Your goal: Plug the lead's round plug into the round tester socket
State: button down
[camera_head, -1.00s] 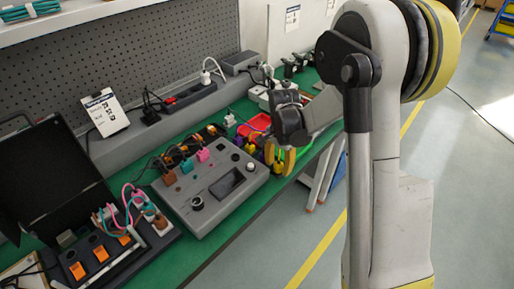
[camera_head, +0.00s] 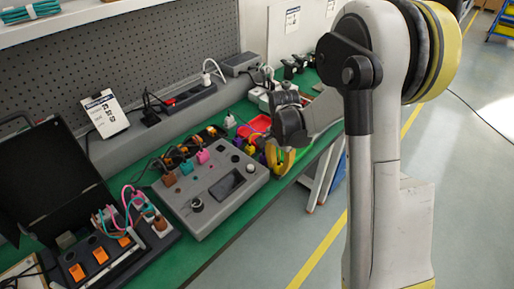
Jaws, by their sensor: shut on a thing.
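The tester is a grey box (camera_head: 205,213) with a dark screen, knobs and a row of coloured plugs along its back edge. My gripper (camera_head: 280,168) hangs over the bench just beyond the tester's far right corner, its yellow fingers pointing down. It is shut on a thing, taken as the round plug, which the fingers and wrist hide. The lead cannot be made out for sure. Which socket on the tester is the round one is too small to tell. I cannot tell whether the held thing touches anything.
An open black case (camera_head: 50,180) with pink and teal leads stands left of the tester. A red tray (camera_head: 255,127) and small coloured parts lie behind my gripper. A power strip (camera_head: 190,95) runs along the back ledge.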

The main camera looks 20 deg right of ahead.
jog(key=shift+r, duration=0.35)
dwell(0.4)
jog(key=shift+r+p, duration=1)
jog(key=shift+r, duration=0.15)
jog(key=shift+r, duration=0.15)
notch_tip(320, 180, up, 9)
jog(key=p, duration=0.7)
jog(key=b, duration=0.2)
send_over(235, 159)
jog(key=shift+s+f, duration=0.1)
jog(key=shift+f, duration=0.3)
notch_tip(235, 159, down, 4)
jog(key=b, duration=0.2)
jog(key=shift+b, duration=0.3)
jog(key=shift+f, duration=0.35)
jog(key=shift+f+b, duration=0.65)
jog(key=shift+b, duration=0.2)
